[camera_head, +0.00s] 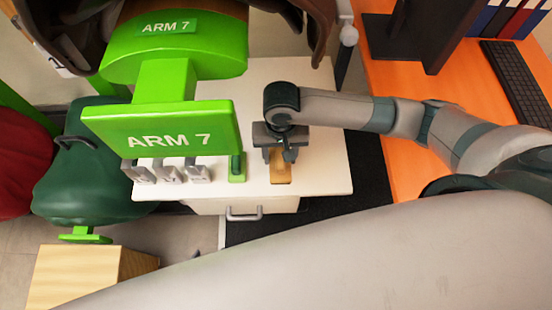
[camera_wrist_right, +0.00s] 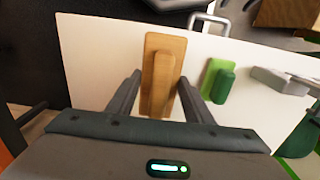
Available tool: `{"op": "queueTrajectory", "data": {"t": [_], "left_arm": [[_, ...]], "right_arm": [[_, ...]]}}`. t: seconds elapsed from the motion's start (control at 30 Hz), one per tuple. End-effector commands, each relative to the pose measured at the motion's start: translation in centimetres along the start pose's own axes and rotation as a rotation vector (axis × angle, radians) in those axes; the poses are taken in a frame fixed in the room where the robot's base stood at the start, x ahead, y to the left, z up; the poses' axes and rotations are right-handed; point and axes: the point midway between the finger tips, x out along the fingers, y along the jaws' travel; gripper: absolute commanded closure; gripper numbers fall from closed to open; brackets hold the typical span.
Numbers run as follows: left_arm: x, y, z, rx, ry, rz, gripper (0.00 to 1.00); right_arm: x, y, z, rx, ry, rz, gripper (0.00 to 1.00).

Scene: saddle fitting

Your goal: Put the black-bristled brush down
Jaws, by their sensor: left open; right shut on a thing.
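The brush (camera_head: 281,172) shows its wooden back from above; its bristles are hidden in both views, so I cannot tell their colour. It is at the white cabinet top, near the front edge. In the right wrist view the brush (camera_wrist_right: 163,50) lies between my fingers, long side pointing away from me. My right gripper (camera_head: 279,156) is shut on the raised wooden grip, pointing down. The brush looks at or very near the white surface; I cannot tell whether it touches. My left gripper is not in view.
On the white cabinet top (camera_head: 325,170), a green brush-like block (camera_head: 237,168) stands left of the brush, with several grey-handled pieces (camera_head: 168,172) further left. The top is clear to the right. An orange desk (camera_head: 400,85) stands beyond.

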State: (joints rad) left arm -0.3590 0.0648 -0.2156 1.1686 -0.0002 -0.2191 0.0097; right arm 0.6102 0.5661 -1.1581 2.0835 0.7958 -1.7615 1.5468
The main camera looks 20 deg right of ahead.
Motion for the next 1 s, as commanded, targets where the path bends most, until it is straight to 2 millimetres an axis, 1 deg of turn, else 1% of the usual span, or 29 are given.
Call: {"op": "queueTrajectory", "data": {"t": [0.1, 0.2, 0.57, 0.67, 0.83, 0.9, 1.0], "left_arm": [[0.0, -0.1, 0.1, 0.000, -0.004, -0.001, 0.35], [0.0, -0.1, 0.0, 0.000, -0.003, -0.001, 0.35], [-0.1, -0.3, 0.1, 0.001, -0.002, -0.003, 0.35], [-0.1, -0.3, 0.1, 0.001, -0.002, -0.003, 0.35], [-0.1, -0.3, 0.1, 0.001, -0.003, -0.003, 0.35], [-0.1, -0.3, 0.1, 0.001, -0.003, -0.003, 0.35], [-0.1, -0.3, 0.1, 0.001, -0.003, -0.003, 0.35]], "right_arm": [[0.7, -0.8, -0.9, 0.000, 0.000, -0.001, 0.71], [0.9, -1.1, -1.1, -0.001, 0.001, -0.001, 0.71], [1.1, -1.1, -1.1, 0.000, 0.000, 0.000, 0.71], [2.0, -1.0, -1.1, 0.000, -0.001, 0.001, 0.71], [4.1, -1.0, -1.1, 0.000, -0.001, 0.001, 0.71], [4.7, -1.0, -1.1, 0.001, 0.000, 0.001, 0.71], [5.0, -1.0, -1.1, 0.000, 0.001, 0.000, 0.71]]}}
